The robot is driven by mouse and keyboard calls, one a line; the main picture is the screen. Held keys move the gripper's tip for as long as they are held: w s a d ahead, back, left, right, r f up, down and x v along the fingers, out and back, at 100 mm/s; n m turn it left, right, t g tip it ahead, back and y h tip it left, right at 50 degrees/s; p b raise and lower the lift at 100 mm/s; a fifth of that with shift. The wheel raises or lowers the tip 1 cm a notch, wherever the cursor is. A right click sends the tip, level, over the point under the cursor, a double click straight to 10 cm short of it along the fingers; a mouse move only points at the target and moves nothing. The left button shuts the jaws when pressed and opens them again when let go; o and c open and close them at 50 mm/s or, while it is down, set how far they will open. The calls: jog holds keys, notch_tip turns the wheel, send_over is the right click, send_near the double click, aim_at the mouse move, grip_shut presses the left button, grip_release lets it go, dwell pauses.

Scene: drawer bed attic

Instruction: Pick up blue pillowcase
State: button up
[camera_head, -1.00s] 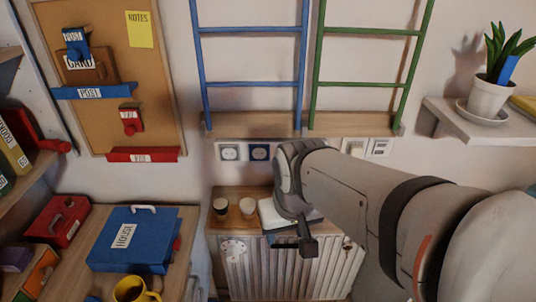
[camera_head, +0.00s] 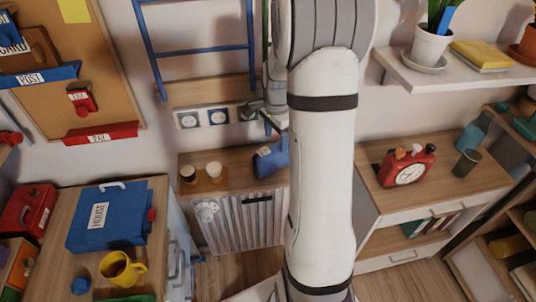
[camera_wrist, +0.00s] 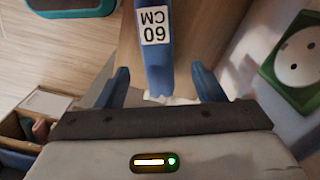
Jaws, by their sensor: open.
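A blue item (camera_wrist: 155,65) with a white "60 CM" label shows in the wrist view, between my fingers. It may be the blue pillowcase; its shape does not make this certain. My gripper (camera_wrist: 160,78) is open, with one blue finger on each side of the item and visible gaps between. I cannot tell whether the fingers reach around it. In the head view, a blue item (camera_head: 270,158) stands on the wooden top above the radiator, partly hidden by my arm. My gripper is mostly hidden behind my arm there.
Wall sockets (camera_head: 217,116) and a blue ladder (camera_head: 205,50) are behind. A blue "HOUSE" box (camera_head: 110,215) and yellow mug (camera_head: 121,268) stand left; a red clock (camera_head: 407,167) stands right.

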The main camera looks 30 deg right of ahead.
aim_at(273, 146)
jog(key=f, duration=0.4)
jog(key=f+p, duration=0.1)
jog(key=f, duration=0.2)
jog(key=shift+a, duration=0.4)
jog(key=shift+c, duration=0.3)
jog(key=c, duration=1.1)
jog(key=shift+r, duration=0.15)
jog(key=shift+c, duration=0.2)
